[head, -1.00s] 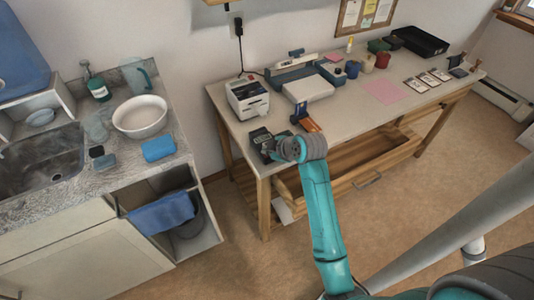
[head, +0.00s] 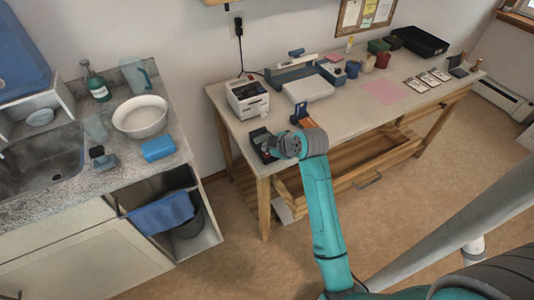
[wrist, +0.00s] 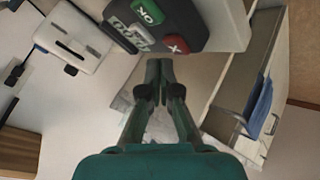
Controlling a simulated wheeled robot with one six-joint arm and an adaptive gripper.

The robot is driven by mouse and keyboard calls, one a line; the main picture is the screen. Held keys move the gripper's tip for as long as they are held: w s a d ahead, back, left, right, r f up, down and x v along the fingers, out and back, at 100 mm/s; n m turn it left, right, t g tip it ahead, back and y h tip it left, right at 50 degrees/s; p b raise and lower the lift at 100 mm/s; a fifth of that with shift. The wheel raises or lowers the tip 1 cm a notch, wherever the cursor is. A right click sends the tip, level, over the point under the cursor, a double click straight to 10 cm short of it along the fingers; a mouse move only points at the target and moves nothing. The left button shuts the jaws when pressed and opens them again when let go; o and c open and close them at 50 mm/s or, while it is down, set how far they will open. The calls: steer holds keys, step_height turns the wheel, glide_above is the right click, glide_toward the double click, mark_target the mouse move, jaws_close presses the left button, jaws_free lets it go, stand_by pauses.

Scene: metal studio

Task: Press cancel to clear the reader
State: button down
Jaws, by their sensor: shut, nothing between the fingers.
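The card reader (wrist: 205,25) is a dark device at the top of the wrist view. It has a green OK key (wrist: 149,11), a red cancel key marked X (wrist: 176,44) and a pale greenish screen (wrist: 131,35). My gripper (wrist: 160,68) is shut and empty, its fingertips showing just below the red key in the picture. I cannot tell the exact gap, but no contact is visible. In the head view the reader (head: 259,138) lies at the near left corner of the wooden table, partly behind my wrist. My fingers are mostly hidden there.
A white printer (head: 248,99) stands just behind the reader on the table (head: 345,118). An orange and blue item (head: 305,115) lies to its right. A sink counter (head: 120,178) with a white bowl (head: 140,116) is at left, across a gap.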

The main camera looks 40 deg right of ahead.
mark_target(268, 155)
steer(key=shift+r, duration=0.1)
steer(key=shift+r, duration=2.4)
steer(key=s+a+f+m+t+h, duration=0.15)
steer(key=s+a+f+m, duration=0.35)
steer(key=s+a+f, duration=0.95)
steer(key=s+a+r+m+t, duration=0.1)
steer(key=s+a+r, duration=0.2)
steer(key=s, duration=0.5)
steer(key=s+a+r+m+t+y, duration=0.1)
steer(key=s+a+r, duration=0.2)
steer(key=s+r, duration=0.2)
steer(key=s+a+r+m+t+y, duration=0.1)
steer(key=s+a+r+t, duration=0.1)
steer(key=s, duration=0.9)
step_height(268, 155, up, 2)
steer(key=shift+s+a+r, duration=0.2)
steer(key=shift+s+a, duration=0.2)
steer(key=shift+a, duration=0.1)
